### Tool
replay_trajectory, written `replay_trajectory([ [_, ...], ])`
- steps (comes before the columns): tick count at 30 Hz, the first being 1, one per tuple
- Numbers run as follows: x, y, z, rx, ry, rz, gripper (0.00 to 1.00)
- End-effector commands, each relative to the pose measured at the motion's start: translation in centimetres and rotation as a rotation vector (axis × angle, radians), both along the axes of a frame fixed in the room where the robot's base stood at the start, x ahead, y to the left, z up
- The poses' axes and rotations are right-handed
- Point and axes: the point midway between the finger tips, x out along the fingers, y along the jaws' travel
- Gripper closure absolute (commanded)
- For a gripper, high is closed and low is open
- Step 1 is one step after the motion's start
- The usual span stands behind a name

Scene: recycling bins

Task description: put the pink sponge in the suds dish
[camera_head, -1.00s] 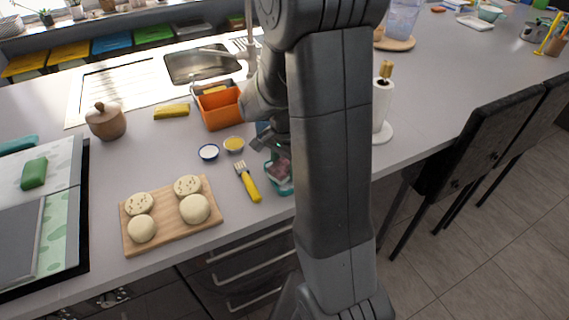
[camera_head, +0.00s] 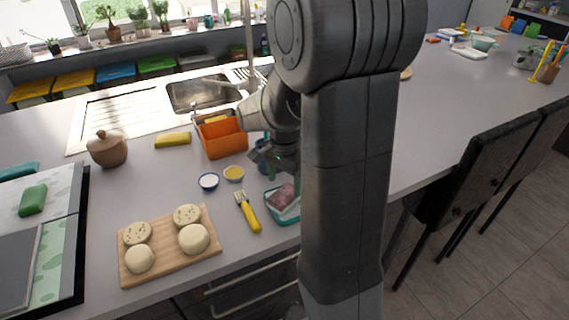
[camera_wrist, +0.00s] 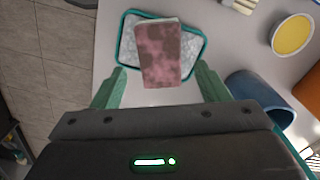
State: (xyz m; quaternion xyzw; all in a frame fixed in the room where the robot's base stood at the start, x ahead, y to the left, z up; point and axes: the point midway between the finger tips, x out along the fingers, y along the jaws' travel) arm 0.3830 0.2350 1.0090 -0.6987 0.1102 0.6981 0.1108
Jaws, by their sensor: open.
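The pink sponge (camera_head: 283,197) rests in the suds dish (camera_head: 269,206), a teal-rimmed tray near the counter's front edge. In the wrist view the sponge (camera_wrist: 160,55) lies over the pale, foamy-looking inside of the dish (camera_wrist: 190,45), and its near end overlaps the near rim. It looks somewhat tilted. My gripper (camera_head: 268,158) is above and behind the dish, apart from the sponge. In the wrist view my gripper (camera_wrist: 160,78) is open, with its green fingers on either side of the sponge and nothing between them. My arm hides the area right of the dish.
A yellow-handled brush (camera_head: 249,213) lies left of the dish. A blue cup (camera_wrist: 258,92) is close to my gripper. An orange container (camera_head: 223,139) stands farther back.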

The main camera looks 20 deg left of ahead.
Motion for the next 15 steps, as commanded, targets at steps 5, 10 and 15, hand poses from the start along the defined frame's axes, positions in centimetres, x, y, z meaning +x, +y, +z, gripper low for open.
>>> replay_trajectory([
  [5, 0.0, 0.0, 3.8, 0.003, -0.003, 0.000, 0.32],
  [10, 0.0, 0.0, 6.0, 0.001, -0.001, 0.000, 0.32],
  [15, 0.0, 0.0, 6.8, 0.000, 0.000, 0.000, 0.32],
])
